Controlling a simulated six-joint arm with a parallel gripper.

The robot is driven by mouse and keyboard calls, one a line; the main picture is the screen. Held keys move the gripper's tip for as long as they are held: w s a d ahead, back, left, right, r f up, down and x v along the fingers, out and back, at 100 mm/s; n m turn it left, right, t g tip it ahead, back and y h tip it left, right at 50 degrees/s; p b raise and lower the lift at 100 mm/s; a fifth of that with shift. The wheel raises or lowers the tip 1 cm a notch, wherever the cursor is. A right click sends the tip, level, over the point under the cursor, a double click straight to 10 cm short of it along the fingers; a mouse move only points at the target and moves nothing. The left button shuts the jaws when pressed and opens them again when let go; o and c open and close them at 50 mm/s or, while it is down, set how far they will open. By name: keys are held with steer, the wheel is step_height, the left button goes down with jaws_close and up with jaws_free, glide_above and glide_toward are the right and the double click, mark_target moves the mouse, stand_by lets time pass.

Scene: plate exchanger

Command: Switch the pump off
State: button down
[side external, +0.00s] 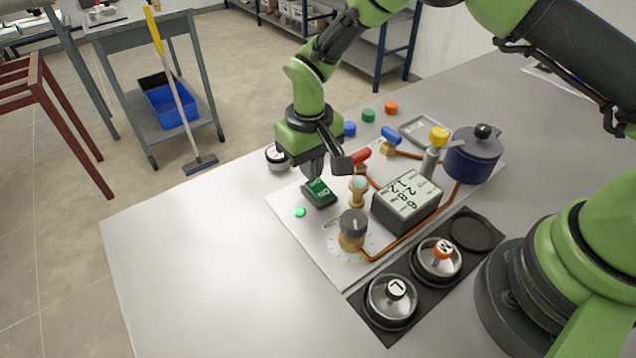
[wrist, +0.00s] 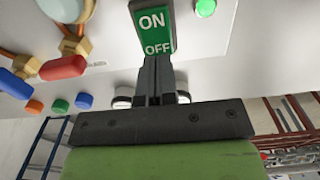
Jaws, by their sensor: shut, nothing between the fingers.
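The pump switch is a green rocker marked ON and OFF (wrist: 153,22), in a dark housing. In the side view the switch (side external: 319,192) sits on the white panel, partly under my gripper. My gripper (side external: 314,176) is shut and empty, pointing down at the switch. In the wrist view its closed fingertips (wrist: 157,62) are at the OFF end, just below the lettering. I cannot tell whether they touch the rocker. A round green lamp (side external: 300,211) beside the switch looks lit; it also shows in the wrist view (wrist: 205,8).
Close by stand a red valve handle (side external: 361,156), a blue valve handle (side external: 391,136), a gauge (side external: 358,185), a dial knob (side external: 353,224) and a display box (side external: 407,201). A dark pot (side external: 473,157) stands farther right. The table's left front is clear.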

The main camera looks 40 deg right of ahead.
steer(key=shift+f, duration=0.55)
steer(key=shift+r, duration=3.55)
